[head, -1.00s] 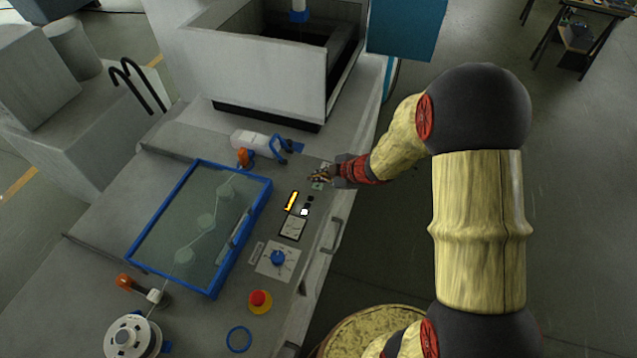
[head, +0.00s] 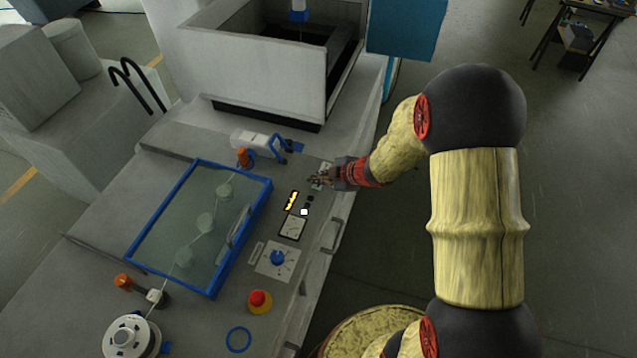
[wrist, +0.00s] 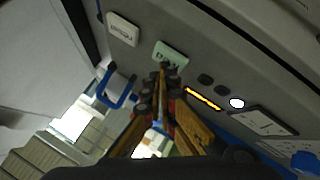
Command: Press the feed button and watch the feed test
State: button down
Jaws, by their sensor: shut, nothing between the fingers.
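The feed button (wrist: 170,54) is a pale green square with dark lettering on the grey panel in the wrist view. My gripper (wrist: 163,70) is shut and empty, its tips at the lower edge of that button. I cannot tell whether they touch it or whether it is pushed in. In the head view my gripper (head: 315,181) covers most of the button. A yellow lit display (head: 291,201) is beside it, with a lit white lamp (head: 304,212) and dark lamps. A blue-framed window (head: 165,215) shows pale rollers and a wire running to the spool (head: 130,337).
A white lettered button (wrist: 122,28) adjoins the feed button. A blue handle (head: 280,148) and a grey tank (head: 255,75) stand behind.

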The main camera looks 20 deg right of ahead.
aim_at(318, 185)
jog(key=shift+f, duration=0.2)
jog(key=shift+r, duration=0.1)
dwell(0.4)
jog(key=shift+r+p, duration=0.7)
jog(key=shift+p, duration=0.15)
jog(key=shift+r, duration=0.15)
notch_tip(318, 185, up, 5)
jog(key=p, duration=0.5)
dwell(0.5)
